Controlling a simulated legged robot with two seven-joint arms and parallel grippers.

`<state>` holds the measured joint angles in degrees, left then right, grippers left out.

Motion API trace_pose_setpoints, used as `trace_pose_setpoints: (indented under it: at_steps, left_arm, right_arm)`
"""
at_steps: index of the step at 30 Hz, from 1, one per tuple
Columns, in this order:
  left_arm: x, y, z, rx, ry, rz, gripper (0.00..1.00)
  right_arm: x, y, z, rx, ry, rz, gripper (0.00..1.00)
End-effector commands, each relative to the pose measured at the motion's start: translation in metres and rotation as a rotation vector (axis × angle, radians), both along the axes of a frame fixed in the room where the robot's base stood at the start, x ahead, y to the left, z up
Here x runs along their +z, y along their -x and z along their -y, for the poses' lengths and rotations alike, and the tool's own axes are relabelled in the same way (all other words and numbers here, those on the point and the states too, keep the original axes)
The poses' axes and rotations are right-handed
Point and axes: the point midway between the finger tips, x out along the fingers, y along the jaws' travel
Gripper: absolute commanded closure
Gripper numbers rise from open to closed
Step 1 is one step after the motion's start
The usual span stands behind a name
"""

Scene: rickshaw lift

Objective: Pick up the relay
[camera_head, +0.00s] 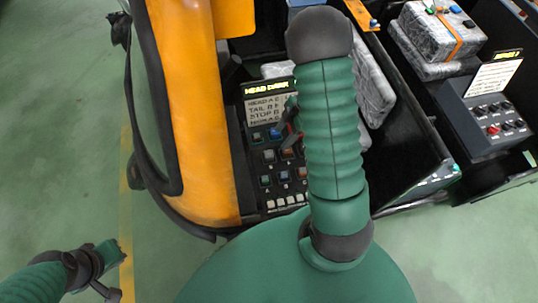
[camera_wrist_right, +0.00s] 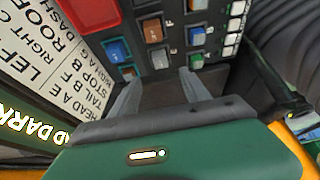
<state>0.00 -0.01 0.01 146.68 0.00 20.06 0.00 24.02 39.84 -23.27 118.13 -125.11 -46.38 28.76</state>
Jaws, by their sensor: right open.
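Several small coloured blocks sit in the dark control panel (camera_head: 252,168) of the orange vehicle. I cannot tell which one is the relay. In the right wrist view a blue block (camera_wrist_right: 117,50), a brown block (camera_wrist_right: 152,30), another blue block (camera_wrist_right: 197,36) and a grey-green block (camera_wrist_right: 196,62) show in their slots. My right gripper (camera_wrist_right: 159,88) is open, its two fingers apart over the panel with nothing seen between them. In the head view my right forearm hides part of the panel. My left gripper (camera_head: 112,265) is at the lower left, away from the panel.
A lit sign reading "HEAD DARK" (camera_head: 270,88) and a white label card (camera_head: 263,110) stand at the panel's back. The orange body (camera_head: 200,130) borders it on the left. A second panel (camera_head: 490,115) and wrapped grey boxes (camera_head: 437,32) are at the right. Green floor is clear at left.

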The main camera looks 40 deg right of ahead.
Motion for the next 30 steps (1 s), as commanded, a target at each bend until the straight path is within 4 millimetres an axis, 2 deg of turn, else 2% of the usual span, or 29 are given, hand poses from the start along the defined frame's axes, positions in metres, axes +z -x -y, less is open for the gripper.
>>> trace_pose_setpoints:
  at_steps: [1, 4, 11, 18, 26, 30]
  left_arm:
    - [-0.002, 0.0, 0.0, 0.0, 0.0, 0.0, 1.0]
    - [-0.003, 0.0, 0.0, 0.0, 0.0, 0.0, 1.0]
    - [-0.003, 0.0, 0.0, 0.0, 0.0, 0.0, 1.0]
    - [0.0, 0.0, 0.0, 0.0, 0.0, 0.0, 1.0]
    - [0.0, 0.0, 0.0, 0.0, 0.0, 0.0, 1.0]
    - [0.0, 0.0, 0.0, 0.0, 0.0, 0.0, 1.0]
  right_arm:
    - [-0.014, -0.001, -0.005, 0.002, -0.004, -0.002, 0.45]
    - [-0.036, -0.006, -0.012, 0.0, -0.003, -0.001, 0.45]
    - [-0.061, -0.011, -0.022, 0.001, -0.002, 0.003, 0.45]
    - [-0.098, -0.019, -0.037, -0.001, 0.0, 0.002, 0.45]
    - [-0.102, -0.02, -0.039, 0.0, 0.003, 0.003, 0.45]
    - [-0.102, -0.02, -0.039, 0.0, 0.003, 0.003, 0.64]
